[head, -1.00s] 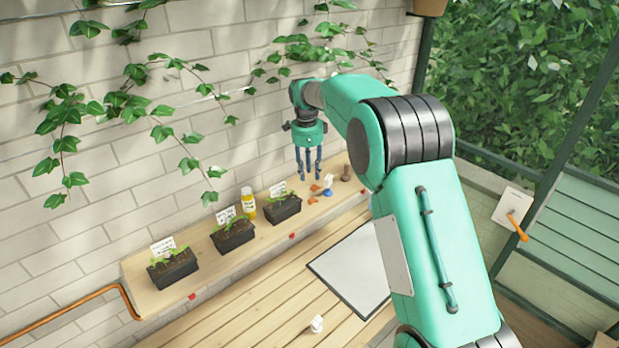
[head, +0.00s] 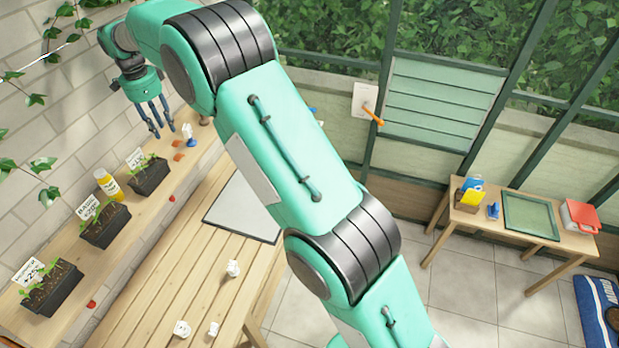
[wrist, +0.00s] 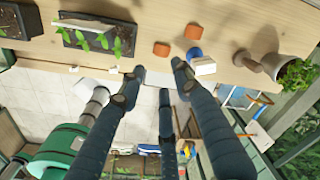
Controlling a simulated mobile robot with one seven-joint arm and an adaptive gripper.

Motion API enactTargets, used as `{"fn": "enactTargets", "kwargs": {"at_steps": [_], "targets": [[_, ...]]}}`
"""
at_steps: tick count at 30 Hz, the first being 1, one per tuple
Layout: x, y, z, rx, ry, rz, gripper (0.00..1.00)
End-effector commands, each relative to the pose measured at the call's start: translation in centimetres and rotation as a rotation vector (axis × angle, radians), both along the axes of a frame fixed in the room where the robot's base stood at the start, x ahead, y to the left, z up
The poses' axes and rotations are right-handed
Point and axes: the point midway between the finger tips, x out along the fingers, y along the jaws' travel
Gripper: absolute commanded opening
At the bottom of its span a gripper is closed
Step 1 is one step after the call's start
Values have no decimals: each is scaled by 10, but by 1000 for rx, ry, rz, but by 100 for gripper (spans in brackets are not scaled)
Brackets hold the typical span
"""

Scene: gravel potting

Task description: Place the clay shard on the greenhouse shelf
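Two small orange-brown clay shards, one (head: 191,142) a little beyond the other (head: 178,155), lie on the wooden wall shelf (head: 110,258). The wrist view shows them apart on the same board, one on the left (wrist: 161,48) and one on the right (wrist: 193,31). I cannot tell which one the task means. My gripper (head: 157,132) has slim dark fingers pointing down above the shelf, just left of the shards in the head view. In the wrist view my gripper (wrist: 157,72) has its fingers spread, with nothing between them.
Planters with seedlings (head: 148,175) and a yellow bottle (head: 107,182) line the shelf. A blue-and-white item (wrist: 203,62) stands beside the shards. A slatted bench with a pale mat (head: 243,210) is below. A side table with a green-framed tray (head: 531,216) stands at right.

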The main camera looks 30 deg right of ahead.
Motion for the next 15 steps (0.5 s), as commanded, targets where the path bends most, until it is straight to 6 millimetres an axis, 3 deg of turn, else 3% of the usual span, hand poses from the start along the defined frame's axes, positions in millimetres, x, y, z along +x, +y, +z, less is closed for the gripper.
{"fn": "enactTargets", "kwargs": {"at_steps": [8, 15], "targets": [[-26, -31, 47, 8, -30, 98, 33], [-70, -72, 100, 9, -70, 241, 33]]}}
